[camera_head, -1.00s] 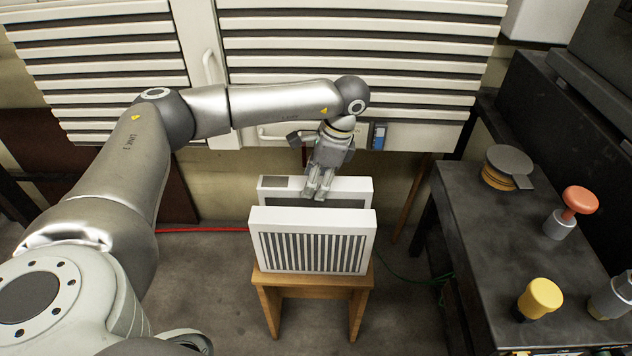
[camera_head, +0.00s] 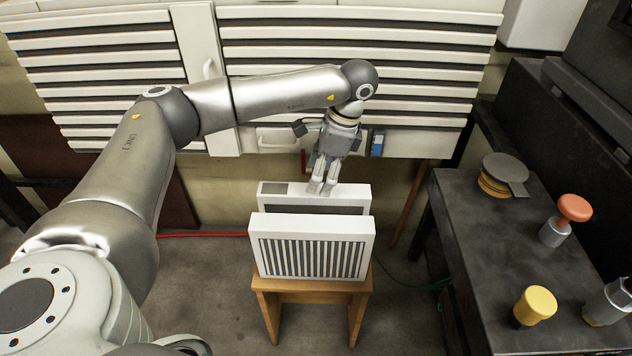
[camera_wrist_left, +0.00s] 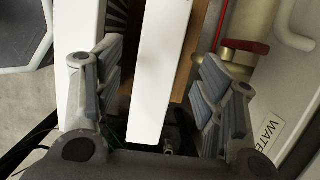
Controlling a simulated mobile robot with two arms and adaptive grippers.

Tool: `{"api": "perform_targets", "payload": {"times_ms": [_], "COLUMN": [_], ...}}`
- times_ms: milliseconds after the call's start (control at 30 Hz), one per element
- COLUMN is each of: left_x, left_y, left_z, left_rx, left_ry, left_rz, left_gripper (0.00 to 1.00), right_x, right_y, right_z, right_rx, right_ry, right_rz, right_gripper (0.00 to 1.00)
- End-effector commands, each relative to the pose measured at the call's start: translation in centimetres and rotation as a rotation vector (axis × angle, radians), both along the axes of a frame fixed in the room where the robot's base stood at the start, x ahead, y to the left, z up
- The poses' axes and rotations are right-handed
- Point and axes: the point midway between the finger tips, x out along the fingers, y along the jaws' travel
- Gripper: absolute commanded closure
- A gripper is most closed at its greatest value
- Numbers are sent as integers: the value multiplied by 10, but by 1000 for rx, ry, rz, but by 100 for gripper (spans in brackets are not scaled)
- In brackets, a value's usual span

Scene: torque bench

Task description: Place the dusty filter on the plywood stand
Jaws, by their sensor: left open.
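Two white-framed filters stand upright on the plywood stand (camera_head: 315,287). The front filter (camera_head: 312,226) shows dark vertical slats. The rear filter (camera_head: 345,193) has a grey patch on its top left and is mostly hidden behind the front one; I cannot tell which is the dusty one. My left gripper (camera_head: 322,189) is open at the rear filter's top edge. In the left wrist view, the rear filter's white edge (camera_wrist_left: 160,70) lies between the separated fingers (camera_wrist_left: 165,95), and the front filter's edge (camera_wrist_left: 82,60) lies outside the left finger. My right gripper is not in view.
A dark bench (camera_head: 475,250) at the right holds a red knob (camera_head: 574,208), a yellow knob (camera_head: 537,303) and a round dark-topped part (camera_head: 505,172). A louvred white cabinet (camera_head: 350,50) stands behind. A red pipe (camera_wrist_left: 222,25) with fittings is near the right finger.

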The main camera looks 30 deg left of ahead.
Motion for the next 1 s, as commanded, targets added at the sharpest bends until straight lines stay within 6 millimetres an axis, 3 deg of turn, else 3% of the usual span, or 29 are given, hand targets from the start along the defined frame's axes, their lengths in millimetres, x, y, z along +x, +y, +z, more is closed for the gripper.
{"api": "perform_targets", "payload": {"times_ms": [33,133,400,1000], "left_x": [3,5,10,10], "left_y": [-4,-9,-16,-17], "left_z": [15,34,67,70], "left_rx": [-2,-2,-1,-1], "left_ry": [-4,-2,0,0], "left_rz": [-2,-1,-1,-1], "left_gripper": [36,36,36,36], "right_x": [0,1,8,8], "right_y": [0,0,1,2], "right_z": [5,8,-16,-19], "right_rx": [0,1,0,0], "right_ry": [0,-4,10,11], "right_rz": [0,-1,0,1], "right_gripper": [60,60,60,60]}}
